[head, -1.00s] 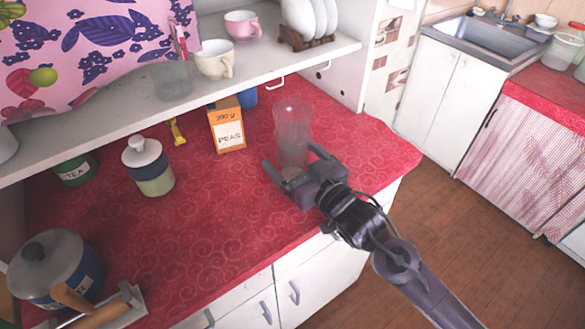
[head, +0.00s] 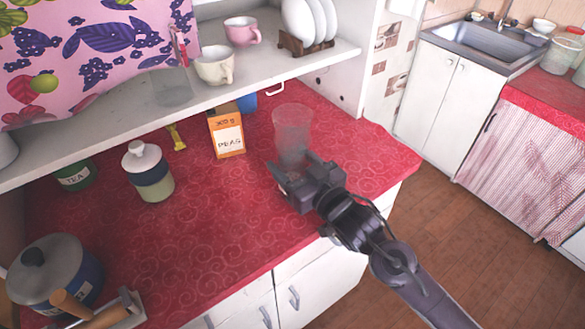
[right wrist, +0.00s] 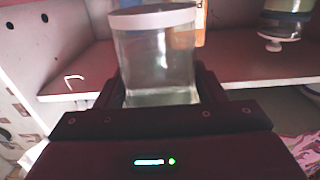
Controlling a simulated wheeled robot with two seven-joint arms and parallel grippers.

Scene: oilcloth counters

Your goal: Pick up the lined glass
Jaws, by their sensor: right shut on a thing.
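The lined glass (head: 292,128) is a clear, tall tumbler on the red counter, near its right end. My right gripper (head: 291,168) is shut on the glass low on its body; the fingers hide its lower part. In the right wrist view the glass (right wrist: 157,55) shows between the fingers (right wrist: 160,92), with a pale band around one end. Whether its base touches the counter is hidden. My left gripper is not in view.
An orange peas box (head: 227,132) stands left of the glass. A lidded jar (head: 149,172) and a pot (head: 55,270) are farther left. A white shelf (head: 270,70) with cups and a plate rack overhangs the back. The red counter (head: 215,220) is clear in front.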

